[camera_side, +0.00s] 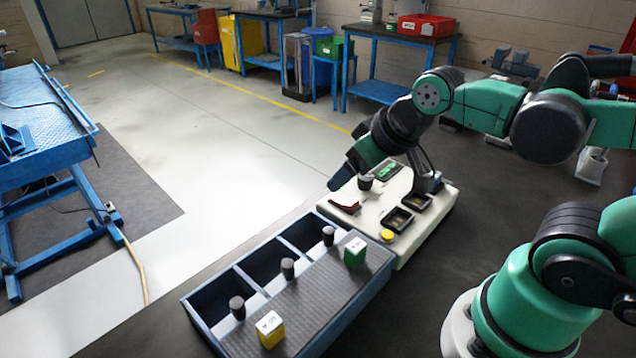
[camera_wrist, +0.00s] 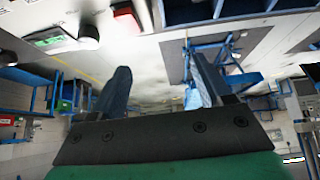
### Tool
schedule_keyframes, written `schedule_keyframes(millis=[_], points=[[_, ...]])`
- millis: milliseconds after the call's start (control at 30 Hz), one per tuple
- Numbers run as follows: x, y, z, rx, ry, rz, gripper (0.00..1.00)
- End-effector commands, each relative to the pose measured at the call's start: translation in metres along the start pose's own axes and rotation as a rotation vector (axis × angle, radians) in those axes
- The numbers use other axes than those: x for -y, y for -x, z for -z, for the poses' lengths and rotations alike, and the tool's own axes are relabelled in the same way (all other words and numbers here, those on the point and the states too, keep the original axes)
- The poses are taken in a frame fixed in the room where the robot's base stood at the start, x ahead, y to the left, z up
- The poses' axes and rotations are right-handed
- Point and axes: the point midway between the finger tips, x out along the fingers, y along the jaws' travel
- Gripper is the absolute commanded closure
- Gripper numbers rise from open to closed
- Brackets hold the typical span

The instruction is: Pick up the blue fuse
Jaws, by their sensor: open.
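I see no blue fuse in either view. A yellow fuse-like block (camera_side: 270,329) and a green one (camera_side: 355,251) stand on the ribbed top of a blue tray (camera_side: 196,318). A white unit (camera_side: 437,214) behind it has two dark square sockets (camera_side: 398,219), which look empty. My gripper (camera_side: 342,180) is above the unit's left side, tilted down to the left. In the wrist view its two dark blue fingers (camera_wrist: 160,78) are spread apart, with nothing between them.
The unit carries a black knob (camera_side: 365,182), a red lever (camera_side: 345,207), a yellow button (camera_side: 387,236) and a green display (camera_side: 388,170). The tray has three dark compartments and black knobs (camera_side: 288,268). A blue workbench (camera_side: 45,115) stands at left; open floor lies between.

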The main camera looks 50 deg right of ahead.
Motion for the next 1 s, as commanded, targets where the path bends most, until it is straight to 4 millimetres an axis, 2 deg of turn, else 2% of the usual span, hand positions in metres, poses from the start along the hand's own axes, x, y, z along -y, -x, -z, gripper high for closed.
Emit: schedule_keyframes(millis=[67,233,400,500,600,733,1000], points=[[-0.021,-0.001,0.002,0.059,0.000,-0.039,0.29],[-0.091,-0.003,-0.004,0.280,0.013,-0.100,0.29],[-0.156,0.000,-0.027,0.479,0.007,-0.061,0.29],[-0.180,0.002,-0.041,0.547,-0.001,-0.021,0.29],[-0.193,0.004,-0.051,0.583,-0.003,0.009,0.29],[-0.197,0.000,-0.057,0.596,-0.002,0.022,0.29],[-0.196,-0.026,-0.074,0.594,0.000,0.021,0.29]])
